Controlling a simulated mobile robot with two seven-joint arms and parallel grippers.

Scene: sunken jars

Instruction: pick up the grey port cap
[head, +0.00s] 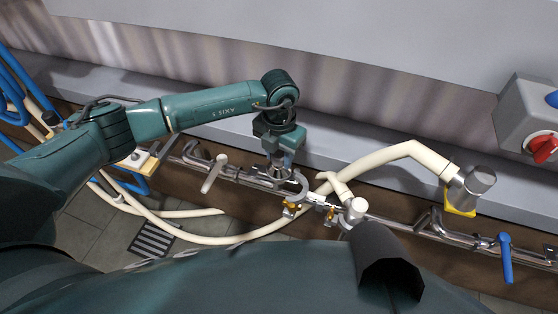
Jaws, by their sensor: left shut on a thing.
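My left gripper (280,160) points down over the metal pipework in the middle of the head view. It is shut on a small grey piece at the pipe, which looks like the grey port cap (278,173). The fingers and wrist hide most of the cap, and I cannot tell whether it is still seated on the pipe or lifted off. My right gripper does not show.
A cream hose (390,153) arches right of my gripper to a grey fitting on a yellow block (460,198). Pipe clamps with brass parts (290,210) sit close by. A blue lever (506,258) and a red knob (541,147) are at the right.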

